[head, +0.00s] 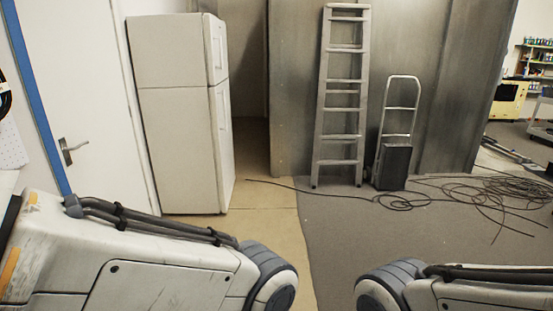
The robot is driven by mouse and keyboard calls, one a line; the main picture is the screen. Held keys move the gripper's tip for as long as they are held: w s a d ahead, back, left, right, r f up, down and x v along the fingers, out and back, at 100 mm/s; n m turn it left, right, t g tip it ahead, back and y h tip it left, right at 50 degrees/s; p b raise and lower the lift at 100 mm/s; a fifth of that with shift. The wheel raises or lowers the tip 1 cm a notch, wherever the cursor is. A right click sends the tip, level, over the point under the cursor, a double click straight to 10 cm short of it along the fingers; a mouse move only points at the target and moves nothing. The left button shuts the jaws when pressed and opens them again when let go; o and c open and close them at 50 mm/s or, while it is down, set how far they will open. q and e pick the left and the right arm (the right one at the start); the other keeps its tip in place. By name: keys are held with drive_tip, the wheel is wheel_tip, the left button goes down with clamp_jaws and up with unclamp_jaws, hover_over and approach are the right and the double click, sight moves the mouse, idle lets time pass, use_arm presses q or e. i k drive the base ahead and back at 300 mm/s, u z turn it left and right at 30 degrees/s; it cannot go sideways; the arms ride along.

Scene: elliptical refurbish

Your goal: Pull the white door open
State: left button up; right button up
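The white door (95,95) stands at the left of the head view, beside a blue strip along its left edge. It looks closed. Its metal lever handle (71,150) sits on the left side of the door, at about mid-height in the picture. My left arm crosses the lower left, below and in front of the door, and hides the door's lower part. My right arm shows at the bottom right. Neither gripper is in view.
A white fridge (180,145) stands just right of the door. A ladder (341,95) and a hand truck (397,135) lean near the grey wall (430,60). Loose black cables (490,195) lie on the floor at right. The grey floor (330,235) in the middle is clear.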

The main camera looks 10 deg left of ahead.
sight(71, 47)
drive_tip(key=i, duration=1.95)
drive_tip(key=u, duration=0.55)
drive_tip(key=i, duration=1.55)
drive_tip(key=u, duration=1.7)
drive_tip(key=i, duration=1.05)
drive_tip(key=u, duration=0.55)
